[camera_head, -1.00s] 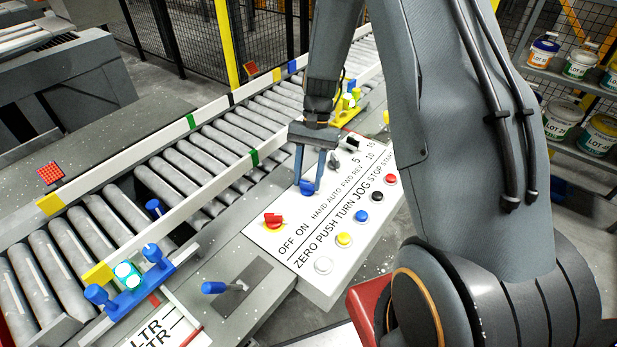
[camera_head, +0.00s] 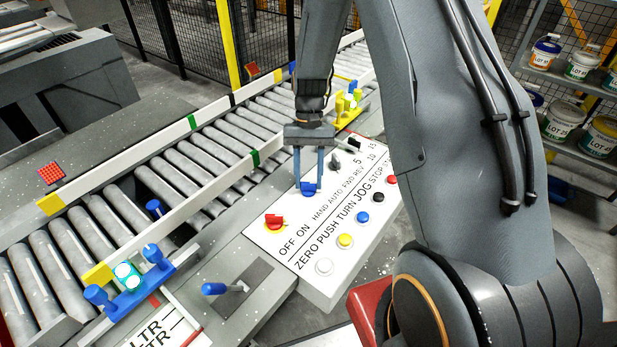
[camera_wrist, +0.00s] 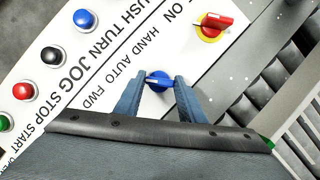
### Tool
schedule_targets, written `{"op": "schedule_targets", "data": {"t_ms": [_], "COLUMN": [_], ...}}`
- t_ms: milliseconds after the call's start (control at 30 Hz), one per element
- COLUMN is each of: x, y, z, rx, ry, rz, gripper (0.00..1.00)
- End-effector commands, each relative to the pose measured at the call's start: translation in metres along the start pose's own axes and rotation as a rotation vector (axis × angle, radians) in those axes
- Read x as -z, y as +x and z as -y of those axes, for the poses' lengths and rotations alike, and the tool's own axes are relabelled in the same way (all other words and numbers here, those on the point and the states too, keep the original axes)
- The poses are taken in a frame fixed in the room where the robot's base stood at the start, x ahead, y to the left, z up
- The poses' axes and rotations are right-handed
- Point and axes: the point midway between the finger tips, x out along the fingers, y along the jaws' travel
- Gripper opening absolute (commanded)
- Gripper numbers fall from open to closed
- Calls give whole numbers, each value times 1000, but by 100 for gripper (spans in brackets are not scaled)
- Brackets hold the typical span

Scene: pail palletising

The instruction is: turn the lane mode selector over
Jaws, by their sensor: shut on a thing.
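The lane mode selector is a blue rotary knob (camera_head: 309,189) on the white control panel, by the HAND AUTO lettering. In the wrist view the blue selector (camera_wrist: 159,80) shows a pale pointer bar across it. My gripper (camera_head: 309,186) points down at the panel, and its two blue-grey fingers stand on either side of the selector. In the wrist view my gripper (camera_wrist: 158,85) is closed on the knob, with the fingertips partly covering its sides.
A red switch on a yellow base (camera_head: 274,221) sits beside the selector, near OFF ON. Push buttons, such as a yellow one (camera_head: 344,240) and a blue one (camera_head: 362,216), line the panel's near side. A black selector (camera_head: 354,144) is farther along. The roller conveyor (camera_head: 215,150) runs behind.

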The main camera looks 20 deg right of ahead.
Motion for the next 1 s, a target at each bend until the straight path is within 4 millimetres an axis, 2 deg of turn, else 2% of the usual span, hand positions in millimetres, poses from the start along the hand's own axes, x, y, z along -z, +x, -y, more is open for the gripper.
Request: {"op": "schedule_targets", "data": {"t_ms": [67, 100, 200, 567, 1000], "x": [0, 0, 0, 1, 2], "y": [-1, -1, -1, -4, -67], "z": [0, 0, 0, 0, 1], "rx": [0, 0, 0, 1, 1], "ry": [-2, -2, -1, 0, -1], "rz": [-2, -2, -2, -3, -4], "gripper": [14, 39, 55, 55, 55]}}
